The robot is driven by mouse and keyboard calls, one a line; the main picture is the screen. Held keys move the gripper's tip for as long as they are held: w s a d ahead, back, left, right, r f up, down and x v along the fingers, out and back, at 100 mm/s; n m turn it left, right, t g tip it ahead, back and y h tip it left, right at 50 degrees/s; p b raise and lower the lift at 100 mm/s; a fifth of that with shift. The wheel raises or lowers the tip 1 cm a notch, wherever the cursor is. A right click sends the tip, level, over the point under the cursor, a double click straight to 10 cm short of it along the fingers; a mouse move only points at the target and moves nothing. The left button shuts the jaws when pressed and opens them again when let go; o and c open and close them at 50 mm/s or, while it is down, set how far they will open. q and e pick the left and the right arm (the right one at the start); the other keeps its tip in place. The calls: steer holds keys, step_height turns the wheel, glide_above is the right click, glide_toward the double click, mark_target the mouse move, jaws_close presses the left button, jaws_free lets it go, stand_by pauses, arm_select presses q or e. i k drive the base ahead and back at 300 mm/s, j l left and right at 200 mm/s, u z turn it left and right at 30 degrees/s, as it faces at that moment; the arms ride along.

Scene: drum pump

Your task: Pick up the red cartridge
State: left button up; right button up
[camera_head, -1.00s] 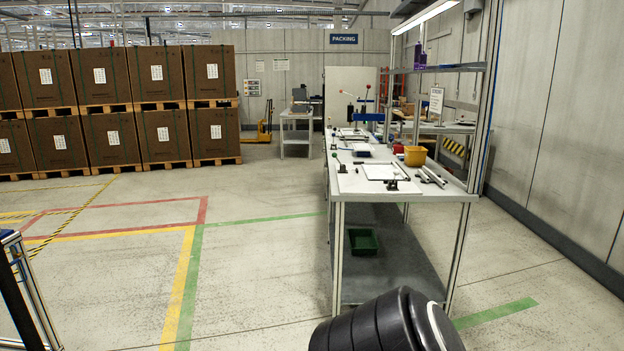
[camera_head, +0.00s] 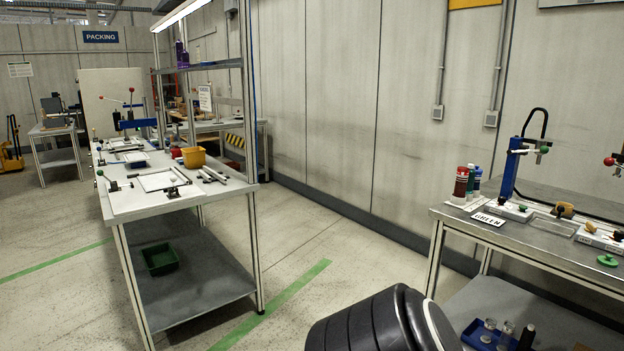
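On the bench (camera_head: 520,247) at the right stands a dark red cylinder (camera_head: 461,184) with a pale band near its base, probably the red cartridge. It is upright near the bench's back left corner. Neither of my grippers is in view. Only a black ribbed arm link of mine shows at the bottom, below and left of the bench.
A blue press (camera_head: 511,167) and a "GREEN" label (camera_head: 488,219) are on the right bench. A blue tray (camera_head: 485,334) with small cups is on its lower shelf. A long workbench (camera_head: 150,204) stands left, with a yellow bin (camera_head: 194,157). Open floor lies between the benches.

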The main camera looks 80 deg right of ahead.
mark_target(462, 174)
steer(key=z, duration=3.45)
steer(key=i+z, duration=0.15)
steer(key=i, duration=0.3)
steer(key=i+j+z, duration=0.15)
steer(key=i, duration=0.35)
steer(key=i+j+z, duration=0.15)
steer(key=i, duration=0.3)
steer(key=j, duration=0.1)
